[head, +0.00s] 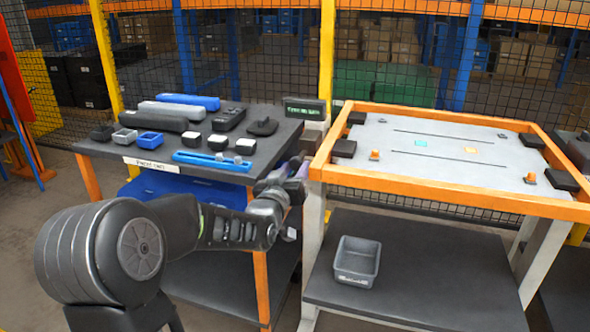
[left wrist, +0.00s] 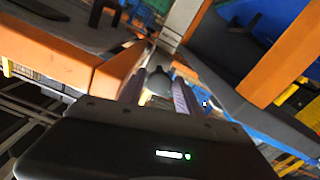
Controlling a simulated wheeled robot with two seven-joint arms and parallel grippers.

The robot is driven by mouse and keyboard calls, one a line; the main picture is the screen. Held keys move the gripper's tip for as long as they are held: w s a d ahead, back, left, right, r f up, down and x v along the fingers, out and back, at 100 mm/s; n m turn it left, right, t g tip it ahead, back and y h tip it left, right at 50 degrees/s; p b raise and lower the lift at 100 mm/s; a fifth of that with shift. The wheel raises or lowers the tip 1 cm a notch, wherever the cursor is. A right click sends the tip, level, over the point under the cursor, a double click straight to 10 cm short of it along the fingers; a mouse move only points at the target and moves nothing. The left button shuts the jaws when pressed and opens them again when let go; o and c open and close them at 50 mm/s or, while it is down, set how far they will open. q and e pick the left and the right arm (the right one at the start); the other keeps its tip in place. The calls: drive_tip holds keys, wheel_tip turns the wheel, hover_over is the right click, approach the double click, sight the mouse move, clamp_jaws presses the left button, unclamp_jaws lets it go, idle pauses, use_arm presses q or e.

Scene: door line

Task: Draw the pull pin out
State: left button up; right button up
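My left gripper (head: 292,178) is in the gap between the two tables, beside the near left corner of the orange-framed table. In the left wrist view its two purplish fingers (left wrist: 163,92) stand apart. A dark grey rounded knob (left wrist: 158,80), which looks like the pull pin's head, shows between the fingers. I cannot tell whether the fingers touch it. In the head view the knob is not clearly visible behind my gripper. My right gripper is not in view.
The orange-framed table (head: 440,190) has a grey bin (head: 357,262) on its lower shelf. The dark parts table (head: 100,146) at left holds several boxes and a blue tray (head: 213,162). A small display (head: 305,108) stands at its back right. Mesh fencing runs behind.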

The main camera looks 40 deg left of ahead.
use_arm(q)
drive_tip(key=v, duration=0.7)
drive_tip(key=shift+s+d, duration=0.15)
drive_tip(key=shift+s, duration=0.25)
idle(0.4)
